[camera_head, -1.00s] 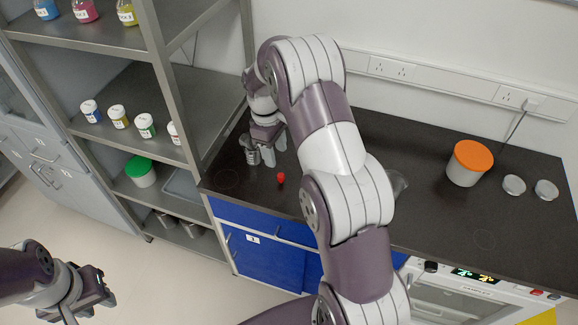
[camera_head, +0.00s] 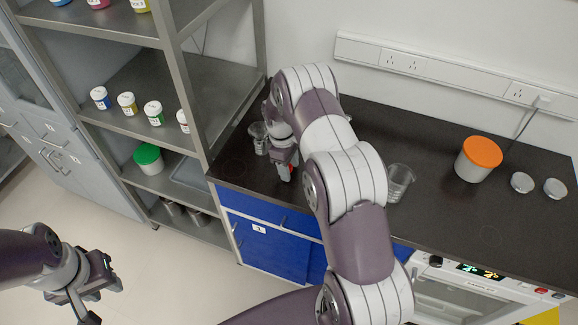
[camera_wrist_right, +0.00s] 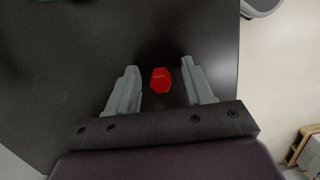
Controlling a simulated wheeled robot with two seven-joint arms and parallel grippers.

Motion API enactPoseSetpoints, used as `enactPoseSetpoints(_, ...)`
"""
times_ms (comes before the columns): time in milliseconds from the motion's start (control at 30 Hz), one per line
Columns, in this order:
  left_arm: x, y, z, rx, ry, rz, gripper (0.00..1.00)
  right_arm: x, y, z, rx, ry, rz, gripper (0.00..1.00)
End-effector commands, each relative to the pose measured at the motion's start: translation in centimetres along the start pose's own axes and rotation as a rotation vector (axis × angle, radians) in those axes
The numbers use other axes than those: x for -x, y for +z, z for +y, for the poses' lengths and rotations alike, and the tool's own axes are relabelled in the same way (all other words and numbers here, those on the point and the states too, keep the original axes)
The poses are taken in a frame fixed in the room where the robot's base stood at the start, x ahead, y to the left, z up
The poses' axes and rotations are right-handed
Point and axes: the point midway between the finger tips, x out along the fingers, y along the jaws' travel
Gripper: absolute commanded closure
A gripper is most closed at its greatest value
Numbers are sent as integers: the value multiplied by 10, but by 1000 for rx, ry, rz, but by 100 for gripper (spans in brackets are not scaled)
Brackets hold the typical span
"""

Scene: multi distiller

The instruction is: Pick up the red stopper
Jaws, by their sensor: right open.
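The red stopper (camera_wrist_right: 160,81) lies on the dark bench top, between the two open fingers of my right gripper (camera_wrist_right: 162,84) in the right wrist view. The fingers are on either side of it with gaps, not closed on it. In the head view my right gripper (camera_head: 286,172) is low over the bench near its front left part, and only a bit of red (camera_head: 292,167) shows beside it. My left gripper (camera_head: 98,291) hangs over the floor at lower left, away from the bench; its opening is unclear.
A glass vessel (camera_head: 258,138) stands just left of my right gripper, and a glass beaker (camera_head: 399,182) stands right of my arm. An orange-lidded tub (camera_head: 478,160) and two small round items (camera_head: 522,183) are at the right. A metal shelf (camera_head: 214,100) borders the bench on the left.

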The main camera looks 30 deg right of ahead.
Motion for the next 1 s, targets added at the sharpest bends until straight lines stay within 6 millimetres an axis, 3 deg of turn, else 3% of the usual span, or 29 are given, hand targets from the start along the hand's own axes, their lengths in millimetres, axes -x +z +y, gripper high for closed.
enactPoseSetpoints(33,0,0,0,0,0,0,66,0,0,0,0,0,0,49)
enactPoseSetpoints(200,0,0,0,0,0,0,66,0,0,0,0,0,0,100)
enactPoseSetpoints(567,-2,0,0,0,0,0,66,3,0,0,0,1,1,100)
enactPoseSetpoints(833,-15,2,0,0,0,0,66,39,5,1,0,5,4,100)
enactPoseSetpoints(1000,-22,3,0,0,0,0,66,57,38,-23,-1,2,2,100)
